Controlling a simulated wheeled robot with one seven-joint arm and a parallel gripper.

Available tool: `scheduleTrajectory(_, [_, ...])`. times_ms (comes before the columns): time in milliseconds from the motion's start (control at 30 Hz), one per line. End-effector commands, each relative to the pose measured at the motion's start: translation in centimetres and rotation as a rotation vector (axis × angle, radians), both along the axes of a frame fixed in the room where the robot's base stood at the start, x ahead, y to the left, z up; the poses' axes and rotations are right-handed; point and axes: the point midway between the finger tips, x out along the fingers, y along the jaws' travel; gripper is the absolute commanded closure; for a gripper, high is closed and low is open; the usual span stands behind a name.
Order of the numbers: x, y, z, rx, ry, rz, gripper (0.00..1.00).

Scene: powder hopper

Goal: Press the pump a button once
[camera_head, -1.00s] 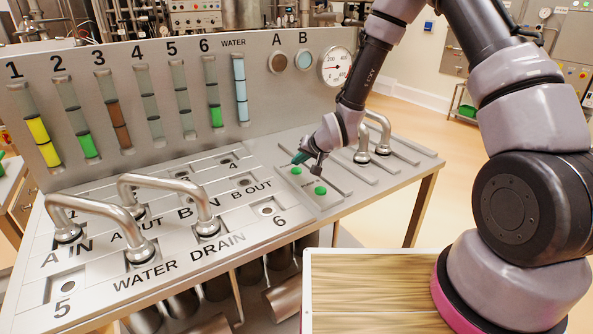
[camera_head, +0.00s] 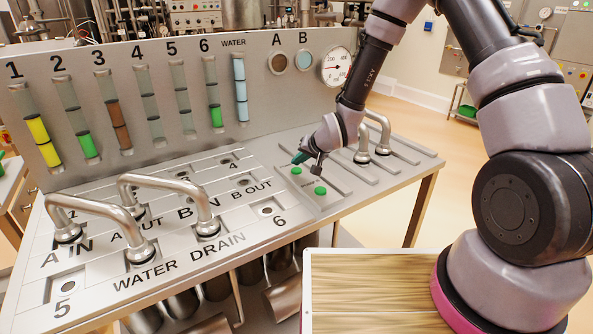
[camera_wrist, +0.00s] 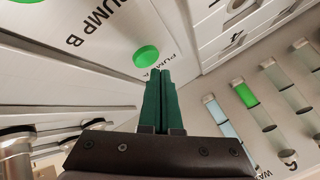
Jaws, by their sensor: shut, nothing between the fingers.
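The pump A button is a green round button (camera_head: 296,170) on the raised plate at the right part of the bench. It also shows in the wrist view (camera_wrist: 146,56), between the PUMP A and PUMP B labels. My gripper (camera_head: 298,159) has dark green fingers, held together and empty. In the wrist view my gripper's fingertips (camera_wrist: 160,72) lie over the PUMP A label, just beside the button. They appear apart from it, though their height above the plate is hard to tell.
Metal handles (camera_head: 362,145) stand just right of the button plate. Two larger pipe loops (camera_head: 180,190) arch over the left bench. The back panel (camera_head: 290,105) carries tubes and a gauge (camera_head: 336,67). The plate's front area is clear.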

Motion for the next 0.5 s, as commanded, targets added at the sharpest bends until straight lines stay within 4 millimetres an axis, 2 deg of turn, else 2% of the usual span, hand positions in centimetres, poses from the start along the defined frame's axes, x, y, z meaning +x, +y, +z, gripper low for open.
scheduleTrajectory(500, [-0.01,0.00,-0.50,0.000,0.001,0.001,1.00])
